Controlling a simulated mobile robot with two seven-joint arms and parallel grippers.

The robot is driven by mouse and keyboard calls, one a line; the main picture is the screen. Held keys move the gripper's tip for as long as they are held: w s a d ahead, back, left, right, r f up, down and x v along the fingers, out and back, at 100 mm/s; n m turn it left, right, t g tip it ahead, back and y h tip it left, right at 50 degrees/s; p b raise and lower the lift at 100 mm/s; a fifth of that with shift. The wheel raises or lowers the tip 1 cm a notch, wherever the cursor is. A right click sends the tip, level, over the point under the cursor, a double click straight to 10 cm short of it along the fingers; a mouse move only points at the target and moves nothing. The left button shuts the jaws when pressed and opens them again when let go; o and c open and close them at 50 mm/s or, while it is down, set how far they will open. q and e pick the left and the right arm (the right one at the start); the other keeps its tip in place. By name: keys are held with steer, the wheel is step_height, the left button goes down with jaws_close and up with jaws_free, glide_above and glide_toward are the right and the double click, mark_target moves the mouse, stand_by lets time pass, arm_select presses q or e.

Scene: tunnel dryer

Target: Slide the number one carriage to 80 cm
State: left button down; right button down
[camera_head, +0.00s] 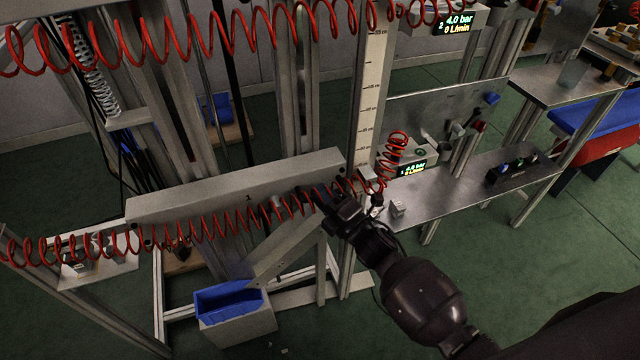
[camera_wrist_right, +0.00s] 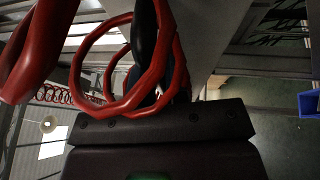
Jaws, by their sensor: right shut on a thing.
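The number one carriage (camera_head: 235,188) is a long grey beam marked "1", lying across the uprights of the frame. A pale vertical scale (camera_head: 370,95) with centimetre marks stands just right of it; the figures are too small to read surely. The carriage's right end is near the lower part of the scale. My right gripper (camera_head: 328,202) is at the carriage's right end, shut on a part of the carriage that the jaws and a red coiled hose (camera_head: 215,228) largely hide. In the right wrist view the red coil (camera_wrist_right: 125,75) hangs in front of the jaws. My left gripper is out of view.
A second red coil (camera_head: 190,35) crosses above. A grey box with a blue bin (camera_head: 230,300) stands below the carriage.

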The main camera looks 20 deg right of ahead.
steer(key=shift+s+f, duration=0.1)
steer(key=shift+f, duration=0.8)
steer(key=c, duration=1.1)
jaws_free()
steer(key=shift+f, duration=0.1)
steer(key=shift+c, duration=0.2)
steer(key=shift+r, duration=0.2)
steer(key=shift+d, duration=0.1)
steer(key=v, duration=1)
steer(key=shift+s, duration=0.35)
steer(key=shift+d, duration=0.1)
